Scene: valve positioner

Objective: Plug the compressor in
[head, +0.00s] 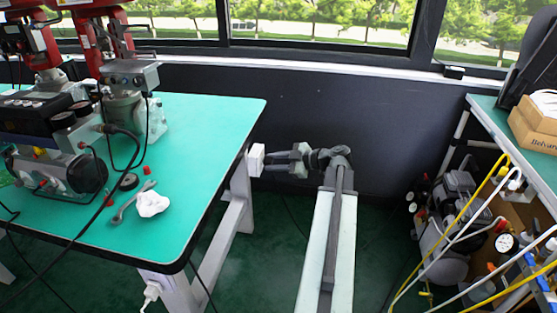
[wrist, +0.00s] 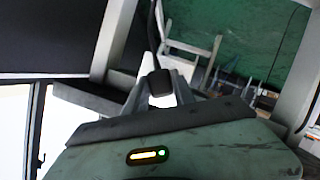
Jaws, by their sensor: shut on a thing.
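My gripper (head: 276,166) is at the right end of the green-topped table in the head view, with its fingers pointing left. In the wrist view its jaws (wrist: 162,92) are shut on a small black plug (wrist: 160,80), with a dark cord running up from it. A white box (head: 257,160), which looks like a socket, sits by the table leg just past my fingertips. The head view does not show clearly whether plug and box touch. The compressor (head: 448,240), a grey tank with gauges, stands on the right below the shelf.
The green table (head: 205,130) holds machines, a wrench (head: 130,203) and a crumpled white cloth (head: 153,204). A white plug (head: 152,291) is at the lower table leg. Yellow and white hoses hang at the right bench. Dark green floor is open around my arm.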

